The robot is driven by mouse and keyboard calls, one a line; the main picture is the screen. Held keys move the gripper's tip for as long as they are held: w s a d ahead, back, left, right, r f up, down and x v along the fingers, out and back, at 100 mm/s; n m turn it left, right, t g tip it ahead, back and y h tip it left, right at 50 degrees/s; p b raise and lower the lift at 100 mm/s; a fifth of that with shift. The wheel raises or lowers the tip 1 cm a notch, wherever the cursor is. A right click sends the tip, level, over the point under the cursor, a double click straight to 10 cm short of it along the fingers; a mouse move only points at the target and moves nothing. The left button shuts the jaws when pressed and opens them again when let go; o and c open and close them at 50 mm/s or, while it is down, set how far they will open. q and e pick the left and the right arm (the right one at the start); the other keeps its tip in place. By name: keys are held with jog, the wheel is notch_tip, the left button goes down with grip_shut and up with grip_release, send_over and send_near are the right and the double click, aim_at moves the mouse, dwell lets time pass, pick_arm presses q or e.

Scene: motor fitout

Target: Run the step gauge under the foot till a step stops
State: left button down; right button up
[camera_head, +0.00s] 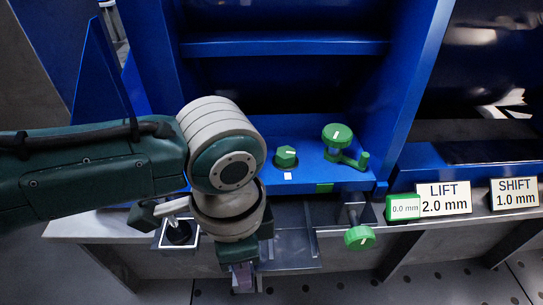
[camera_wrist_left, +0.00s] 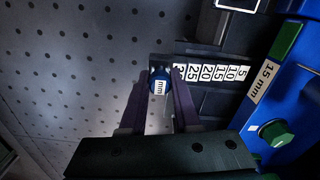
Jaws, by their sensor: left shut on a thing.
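The step gauge (camera_wrist_left: 214,75) is a dark stepped bar with white labels 5, 10, 15, 20 and 25 in the left wrist view. Its blue end grip (camera_wrist_left: 160,84), marked "mm", sits between the purple fingers of my left gripper (camera_wrist_left: 160,90); the gripper is shut on it. The low-numbered end points towards the blue machine frame (camera_wrist_left: 305,95), which bears a "15 mm" label (camera_wrist_left: 264,82). Whether any step touches the foot cannot be told. In the head view my left gripper (camera_head: 241,277) hangs at the bench front, and my arm hides much of the gauge.
A green bolt (camera_head: 286,157), a green crank (camera_head: 338,135) and a green-headed screw (camera_head: 359,238) stand at the frame. A green 0.0 mm readout (camera_head: 404,207) is beside the LIFT 2.0 mm sign (camera_head: 444,199) and SHIFT 1.0 mm sign (camera_head: 515,192). The perforated floor (camera_wrist_left: 75,70) is clear.

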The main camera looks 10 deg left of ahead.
pick_arm(q)
jog(key=shift+r, duration=0.1)
jog(key=shift+f, duration=0.4)
dwell(0.7)
jog(key=c, duration=0.6)
grip_release()
jog(key=shift+w, duration=0.1)
jog(key=shift+o, duration=0.2)
jog(key=shift+f, duration=0.1)
